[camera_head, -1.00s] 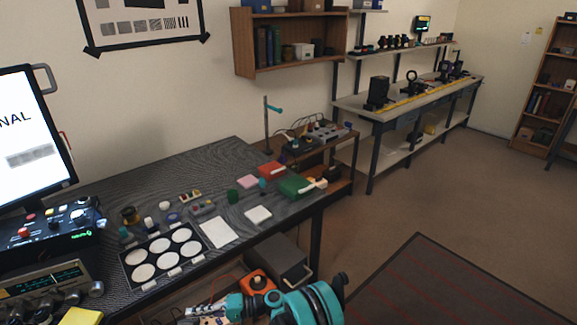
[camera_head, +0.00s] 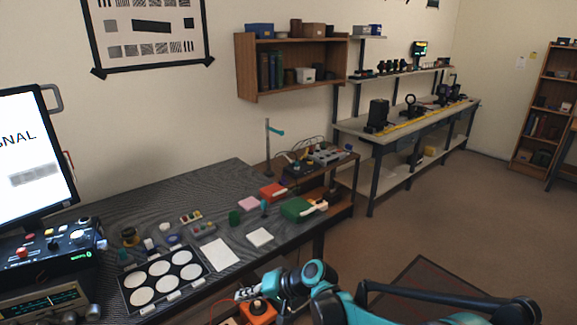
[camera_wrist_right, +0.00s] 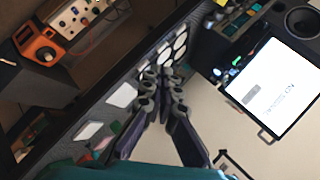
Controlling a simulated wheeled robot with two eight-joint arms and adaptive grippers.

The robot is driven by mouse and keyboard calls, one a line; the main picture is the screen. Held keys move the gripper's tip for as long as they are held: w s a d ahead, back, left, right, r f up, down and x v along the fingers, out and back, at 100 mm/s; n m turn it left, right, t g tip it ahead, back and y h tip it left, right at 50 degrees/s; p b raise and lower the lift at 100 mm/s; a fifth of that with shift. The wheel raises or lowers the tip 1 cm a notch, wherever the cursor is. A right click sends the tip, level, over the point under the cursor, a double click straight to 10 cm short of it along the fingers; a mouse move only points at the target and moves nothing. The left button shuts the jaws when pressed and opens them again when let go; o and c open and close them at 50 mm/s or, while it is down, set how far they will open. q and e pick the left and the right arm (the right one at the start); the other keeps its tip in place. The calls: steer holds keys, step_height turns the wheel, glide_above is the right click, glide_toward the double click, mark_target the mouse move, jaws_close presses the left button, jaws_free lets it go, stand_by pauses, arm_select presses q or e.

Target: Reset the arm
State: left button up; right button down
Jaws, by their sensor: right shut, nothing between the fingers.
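My right arm (camera_head: 310,278), teal and black, comes in at the bottom of the head view, over the floor in front of the workbench. Its gripper (camera_head: 246,293) points left, near the bench's front edge and just above an orange box. In the right wrist view the gripper's dark fingers (camera_wrist_right: 162,82) meet at the tips with nothing between them. It appears clear of the bench items. My left gripper is not in view.
The dark workbench (camera_head: 105,210) holds a black tray of white discs (camera_head: 160,268), a white sheet (camera_head: 221,254), a green box (camera_head: 296,209) and a monitor (camera_head: 30,150). The orange box (camera_head: 258,310) sits below the front edge. Open floor (camera_head: 400,220) lies right.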

steer(key=s+d+r+t+h, duration=0.1)
steer(key=s+d+h, duration=0.2)
steer(key=s+d, duration=0.3)
steer(key=s+d+r+t+h, duration=0.1)
steer(key=s+d+h, duration=0.3)
steer(key=d, duration=1)
steer(key=s+d+r+t+h, duration=0.1)
steer(key=s+d+t+h, duration=0.1)
steer(key=s+d, duration=0.7)
steer(key=shift+s+d+h, duration=0.4)
steer(key=shift+s+h, duration=0.1)
steer(key=shift+h, duration=0.2)
steer(key=shift+a, duration=0.15)
